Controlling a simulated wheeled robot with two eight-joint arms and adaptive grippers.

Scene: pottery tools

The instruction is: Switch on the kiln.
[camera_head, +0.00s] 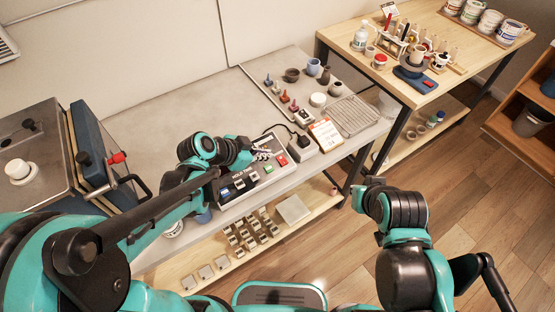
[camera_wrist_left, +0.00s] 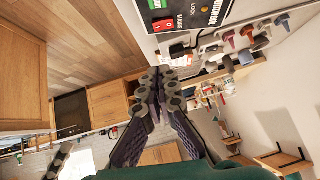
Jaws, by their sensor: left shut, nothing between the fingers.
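A control box (camera_head: 238,190) with a dark lettered panel lies on the grey worktop. It carries a red switch (camera_head: 282,161) near its right end and a green button (camera_head: 268,169) beside it. The left wrist view shows the red switch (camera_wrist_left: 163,26), marked MAINS, and the green button (camera_wrist_left: 180,3). My left gripper (camera_head: 264,154) is at the box's far right edge, close to the red switch; contact cannot be told. Its fingers (camera_wrist_left: 156,84) are shut and empty. My right gripper (camera_head: 363,192) is low at the right, small and dark, away from the box.
A metal kiln-like box (camera_head: 35,125) with a blue door (camera_head: 92,150) stands at the left. A black plug, a card (camera_head: 325,134) and a wire rack (camera_head: 352,115) lie right of the control box. Pots and small tools stand behind. A wooden table (camera_head: 455,45) stands at back right.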

